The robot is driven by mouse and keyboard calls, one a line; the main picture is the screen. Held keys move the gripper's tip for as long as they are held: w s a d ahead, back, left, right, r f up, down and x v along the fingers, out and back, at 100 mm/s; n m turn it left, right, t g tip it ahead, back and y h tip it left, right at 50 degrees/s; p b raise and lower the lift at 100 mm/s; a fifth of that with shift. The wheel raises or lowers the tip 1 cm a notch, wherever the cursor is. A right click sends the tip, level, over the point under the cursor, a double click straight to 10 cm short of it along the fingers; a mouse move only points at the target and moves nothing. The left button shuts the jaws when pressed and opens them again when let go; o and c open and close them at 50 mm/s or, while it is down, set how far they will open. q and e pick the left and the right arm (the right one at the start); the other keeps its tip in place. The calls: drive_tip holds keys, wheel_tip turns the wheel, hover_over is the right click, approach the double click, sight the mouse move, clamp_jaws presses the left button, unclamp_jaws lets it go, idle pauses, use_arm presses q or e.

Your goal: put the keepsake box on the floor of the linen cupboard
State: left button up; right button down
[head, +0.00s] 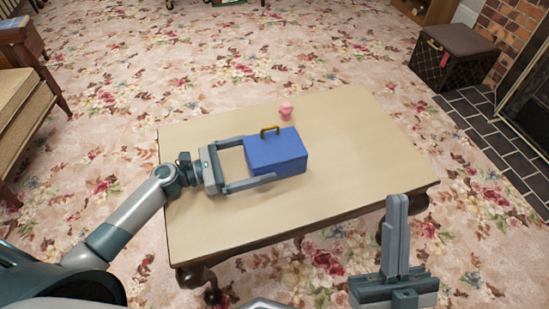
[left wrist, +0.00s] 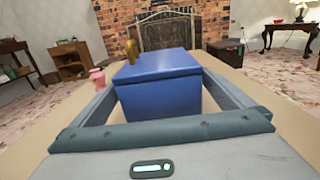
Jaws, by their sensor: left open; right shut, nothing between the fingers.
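The keepsake box, a blue box (head: 277,157) with a brass-coloured handle on top, stands upright on the wooden table (head: 345,125). My left gripper (head: 260,164) is open, with one finger on each side of the box. In the left wrist view the box (left wrist: 158,88) sits between the two spread fingers; I cannot tell whether either finger touches it. My right gripper (head: 397,200) is shut and empty, near the table's front right edge in the head view. I see nothing that I can name as the linen cupboard.
A small pink object (head: 286,111) stands on the table just behind the box. The table's right part is bare. A dark trunk (head: 452,58) stands by the brick fireplace at the far right. A chair (head: 28,105) is at the left. Flowered carpet surrounds the table.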

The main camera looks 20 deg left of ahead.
sight(274, 152)
drive_tip(key=shift+f, duration=0.1)
use_arm(q)
drive_tip(key=shift+w+d, duration=0.35)
drive_tip(key=shift+d, duration=0.15)
drive_tip(key=x, duration=0.3)
drive_tip(key=shift+b, duration=0.3)
drive_tip(key=shift+w+d, duration=0.25)
drive_tip(key=shift+d, duration=0.15)
use_arm(e)
drive_tip(key=shift+d+r+t, duration=0.4)
drive_tip(key=shift+d+r, duration=0.05)
drive_tip(key=shift+r, duration=0.25)
drive_tip(key=shift+s+f, duration=0.1)
use_arm(q)
drive_tip(key=shift+r, duration=0.1)
drive_tip(key=c, duration=1.3)
drive_tip(key=shift+r, duration=0.15)
drive_tip(key=shift+c, duration=0.2)
